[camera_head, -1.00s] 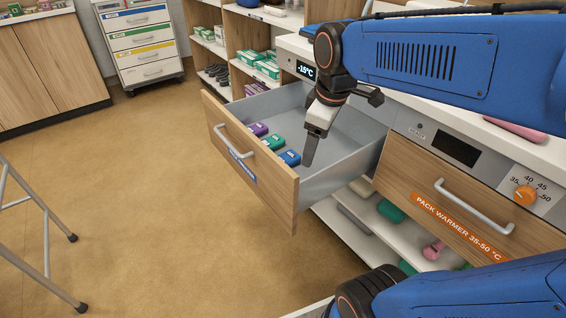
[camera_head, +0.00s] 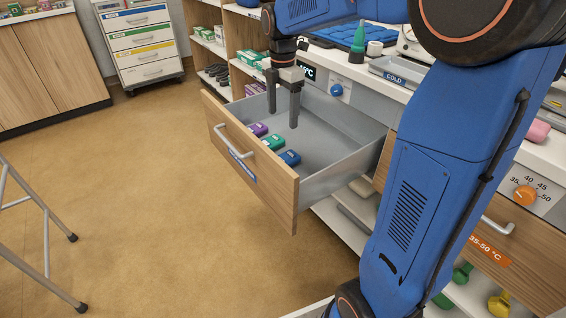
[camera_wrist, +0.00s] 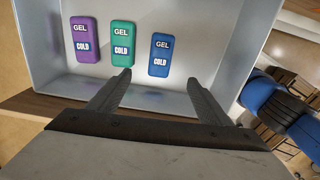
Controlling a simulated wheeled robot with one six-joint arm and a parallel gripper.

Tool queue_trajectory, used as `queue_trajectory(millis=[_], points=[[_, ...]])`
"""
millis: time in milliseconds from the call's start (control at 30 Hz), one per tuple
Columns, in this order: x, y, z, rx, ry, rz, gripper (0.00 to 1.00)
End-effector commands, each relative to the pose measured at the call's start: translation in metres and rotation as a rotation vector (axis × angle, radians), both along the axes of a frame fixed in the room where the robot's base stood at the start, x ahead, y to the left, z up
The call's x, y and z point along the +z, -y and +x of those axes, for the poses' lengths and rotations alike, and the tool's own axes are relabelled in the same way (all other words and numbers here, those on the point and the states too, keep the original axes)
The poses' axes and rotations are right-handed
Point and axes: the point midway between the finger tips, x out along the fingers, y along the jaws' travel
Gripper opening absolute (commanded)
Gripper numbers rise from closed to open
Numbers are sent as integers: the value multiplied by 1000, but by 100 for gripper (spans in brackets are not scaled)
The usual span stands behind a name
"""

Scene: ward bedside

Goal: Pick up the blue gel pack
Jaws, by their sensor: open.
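The blue gel pack (camera_head: 290,158) lies flat in the open drawer (camera_head: 328,180), nearest the drawer's right wall among the packs. In the wrist view the blue gel pack (camera_wrist: 160,55) reads "GEL COLD" and lies beyond the fingertips, between their lines. My gripper (camera_head: 284,119) hangs over the drawer, pointing down, open and empty. In the wrist view my gripper (camera_wrist: 159,80) has its left fingertip by the lower edge of the green pack and its right fingertip right of the blue pack. The fingers appear to be above the packs.
A green gel pack (camera_head: 272,142) and a purple gel pack (camera_head: 258,129) lie left of the blue one in a row. The drawer front with its handle (camera_head: 236,142) and the grey side walls bound the space. A counter (camera_head: 365,72) with items stands behind.

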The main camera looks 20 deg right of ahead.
Motion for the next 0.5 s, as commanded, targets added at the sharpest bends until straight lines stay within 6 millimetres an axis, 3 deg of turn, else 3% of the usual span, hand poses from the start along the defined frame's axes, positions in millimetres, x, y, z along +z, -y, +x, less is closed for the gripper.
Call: queue_trajectory(millis=[500], points=[[-87,0,-1,-2,-3,0,72]])
